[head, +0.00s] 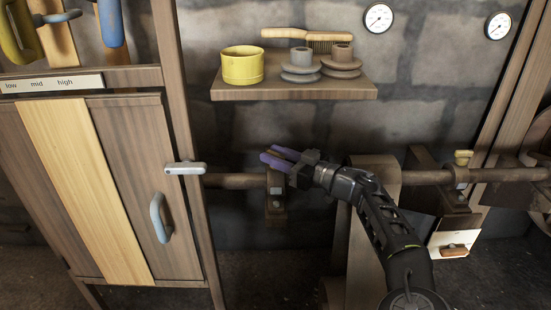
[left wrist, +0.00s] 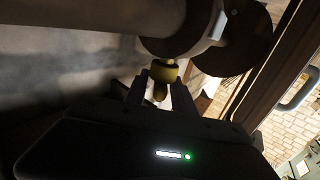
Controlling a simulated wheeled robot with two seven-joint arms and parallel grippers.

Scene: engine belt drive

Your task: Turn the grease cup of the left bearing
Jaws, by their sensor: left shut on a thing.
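The left bearing (head: 276,186) carries the left part of the horizontal shaft (head: 232,181). My left gripper (head: 275,158) reaches over the top of this bearing and hides its grease cup in the head view. In the left wrist view the brass-yellow grease cup (left wrist: 161,71) stands between the two fingers of my left gripper (left wrist: 161,84), which are shut on it. The cup sits against the round bearing there. My right gripper is not in view.
A wooden cabinet (head: 145,180) with a grey latch (head: 185,168) and handle stands to the left. A broad belt (head: 372,200) hangs beside my left arm.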

